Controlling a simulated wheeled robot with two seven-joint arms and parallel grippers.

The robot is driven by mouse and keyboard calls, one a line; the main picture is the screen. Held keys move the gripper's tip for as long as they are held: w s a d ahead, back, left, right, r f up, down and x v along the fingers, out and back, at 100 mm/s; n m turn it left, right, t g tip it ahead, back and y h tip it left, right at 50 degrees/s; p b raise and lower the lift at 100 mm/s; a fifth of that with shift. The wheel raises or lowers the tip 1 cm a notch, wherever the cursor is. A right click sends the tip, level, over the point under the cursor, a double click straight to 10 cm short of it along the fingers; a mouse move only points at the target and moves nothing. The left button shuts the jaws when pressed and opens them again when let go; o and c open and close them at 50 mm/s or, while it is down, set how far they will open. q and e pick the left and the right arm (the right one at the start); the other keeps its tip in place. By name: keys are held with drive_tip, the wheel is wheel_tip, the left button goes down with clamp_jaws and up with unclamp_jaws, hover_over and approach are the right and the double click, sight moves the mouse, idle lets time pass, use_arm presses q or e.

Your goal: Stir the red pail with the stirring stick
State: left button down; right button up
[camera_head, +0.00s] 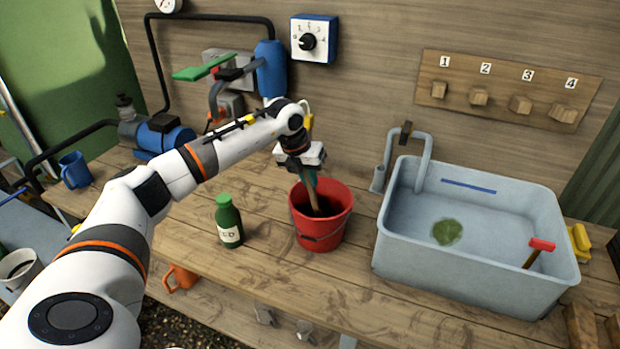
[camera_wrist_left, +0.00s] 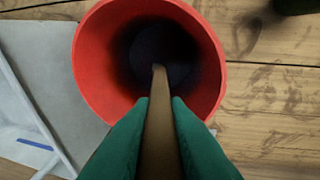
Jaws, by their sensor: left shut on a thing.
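The red pail (camera_head: 322,232) stands upright on the wooden bench, with dark contents inside. My left gripper (camera_head: 312,178) is above the pail's mouth, shut on the brown stirring stick (camera_head: 313,196). The stick slants down into the pail, and its lower part is inside the rim. In the left wrist view the green fingertips (camera_wrist_left: 159,103) clasp the stick (camera_wrist_left: 158,125), which points into the dark middle of the pail (camera_wrist_left: 88,58). Whether the tip touches the bottom cannot be told. My right gripper is not in view.
A green bottle (camera_head: 228,222) stands left of the pail. A grey sink (camera_head: 400,240) stands to the right, with a red-headed tool (camera_head: 541,244) in it. A blue tank (camera_head: 270,70) and pump (camera_head: 165,136) are behind.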

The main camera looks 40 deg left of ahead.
use_arm(q)
drive_tip(key=shift+s+d+r, duration=0.1)
drive_tip(key=shift+s+d, duration=0.05)
drive_tip(key=shift+s, duration=0.3)
drive_tip(key=shift+w, duration=0.1)
drive_tip(key=shift+r, duration=0.1)
drive_tip(key=w+p+v, duration=0.2)
drive_tip(key=p+v, duration=0.8)
drive_tip(key=v, duration=0.5)
drive_tip(key=shift+a+r, duration=0.3)
drive_tip(key=shift+a, duration=0.1)
idle(0.8)
wheel_tip(320, 180, up, 5)
drive_tip(key=p, duration=0.4)
drive_tip(key=shift+d+f, duration=0.1)
idle(0.8)
